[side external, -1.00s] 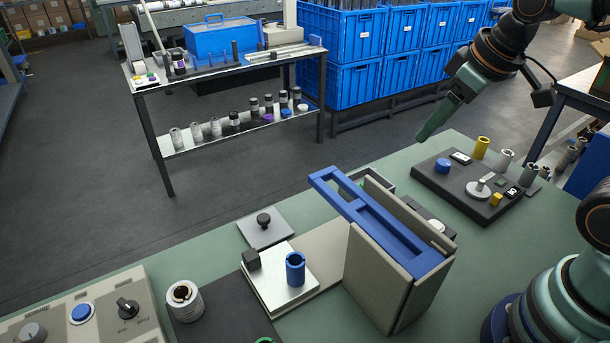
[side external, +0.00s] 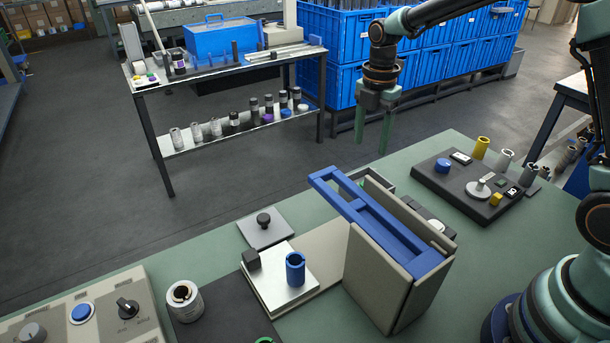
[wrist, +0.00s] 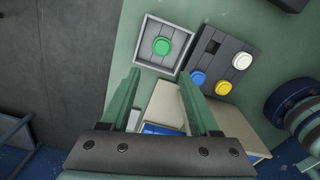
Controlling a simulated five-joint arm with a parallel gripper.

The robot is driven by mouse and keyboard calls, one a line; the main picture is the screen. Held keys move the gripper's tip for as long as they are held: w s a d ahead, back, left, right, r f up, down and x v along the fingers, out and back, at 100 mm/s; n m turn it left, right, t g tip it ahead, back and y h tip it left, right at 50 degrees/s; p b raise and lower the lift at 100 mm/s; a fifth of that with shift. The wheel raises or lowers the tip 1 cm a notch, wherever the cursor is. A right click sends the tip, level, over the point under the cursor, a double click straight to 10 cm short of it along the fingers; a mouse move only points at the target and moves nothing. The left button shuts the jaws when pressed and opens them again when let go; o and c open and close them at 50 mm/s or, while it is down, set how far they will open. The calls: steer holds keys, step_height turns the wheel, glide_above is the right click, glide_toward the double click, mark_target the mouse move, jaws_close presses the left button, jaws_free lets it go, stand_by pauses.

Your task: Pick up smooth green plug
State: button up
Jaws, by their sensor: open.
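A round green plug (wrist: 162,46) sits in a small grey square tray (wrist: 178,67) in the wrist view, just beyond my fingertips. In the wrist view my gripper (wrist: 160,80) is open, with the tray ahead of the gap.
A dark block with a blue disc (wrist: 198,77), a yellow disc (wrist: 223,87) and a white disc (wrist: 241,61) lies beside the tray. The grey stand with a blue frame (side external: 380,220) rises in front of the tray. A dark board (side external: 450,190) lies to the right.

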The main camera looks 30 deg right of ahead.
glide_above(367, 184)
steer(key=f, duration=0.6)
steer(key=shift+a+f, duration=0.3)
steer(key=shift+a, duration=0.1)
steer(key=f, duration=0.4)
steer(key=shift+s+d, duration=0.1)
steer(key=shift+d, duration=0.25)
steer(key=shift+f, duration=0.6)
jaws_close()
